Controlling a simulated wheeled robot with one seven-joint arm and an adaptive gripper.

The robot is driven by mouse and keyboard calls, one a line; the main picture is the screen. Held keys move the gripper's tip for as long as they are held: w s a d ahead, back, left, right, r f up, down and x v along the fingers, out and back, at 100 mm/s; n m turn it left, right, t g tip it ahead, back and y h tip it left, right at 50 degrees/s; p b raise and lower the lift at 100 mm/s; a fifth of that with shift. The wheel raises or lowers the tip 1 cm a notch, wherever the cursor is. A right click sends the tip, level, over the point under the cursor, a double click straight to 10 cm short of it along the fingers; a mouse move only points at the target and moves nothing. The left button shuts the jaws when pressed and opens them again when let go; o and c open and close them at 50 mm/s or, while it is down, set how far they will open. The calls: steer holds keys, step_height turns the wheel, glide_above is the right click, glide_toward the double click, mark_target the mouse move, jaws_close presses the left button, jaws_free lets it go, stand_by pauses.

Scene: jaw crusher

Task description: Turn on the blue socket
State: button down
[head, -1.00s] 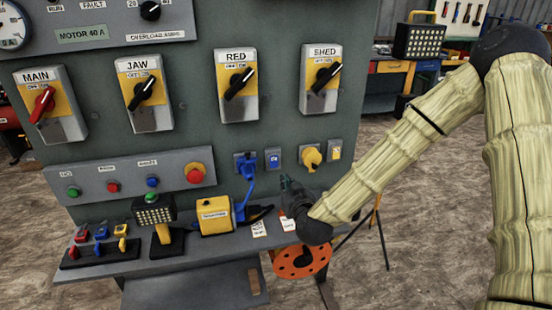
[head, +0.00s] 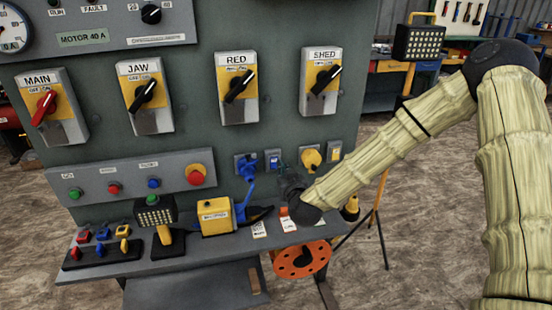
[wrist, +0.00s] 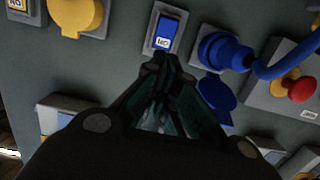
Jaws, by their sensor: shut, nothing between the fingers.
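The blue socket (head: 246,167) is on the grey-green panel, with a blue plug and cable in it. Its small blue switch (head: 273,159) is just to its right in the head view. In the wrist view, which is turned over, the switch (wrist: 166,33) is at top centre and the socket (wrist: 222,50) to its right. My gripper (wrist: 161,64) is shut and empty, its tips just below the switch in that view, overlapping its lower edge. I cannot tell whether they touch. In the head view my gripper (head: 281,171) is small, dark and partly hidden by my wrist.
A yellow socket (head: 311,159) and yellow switch (head: 334,152) are to the right. A shelf (head: 190,254) below carries a yellow box (head: 214,216), a lamp and small locks. A red emergency button (head: 197,177) is to the left. An orange reel (head: 301,261) hangs below.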

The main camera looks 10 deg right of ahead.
mark_target(274, 155)
steer(key=w, duration=0.2)
steer(key=w+f+p, duration=0.1)
steer(key=w, duration=0.2)
steer(key=w+p, duration=0.1)
steer(key=w, duration=0.2)
steer(key=shift+w+f, duration=0.1)
steer(key=shift+f, duration=0.05)
steer(key=shift+w+r+g+p, duration=0.4)
steer(key=shift+p, duration=0.6)
steer(key=shift+f, duration=0.3)
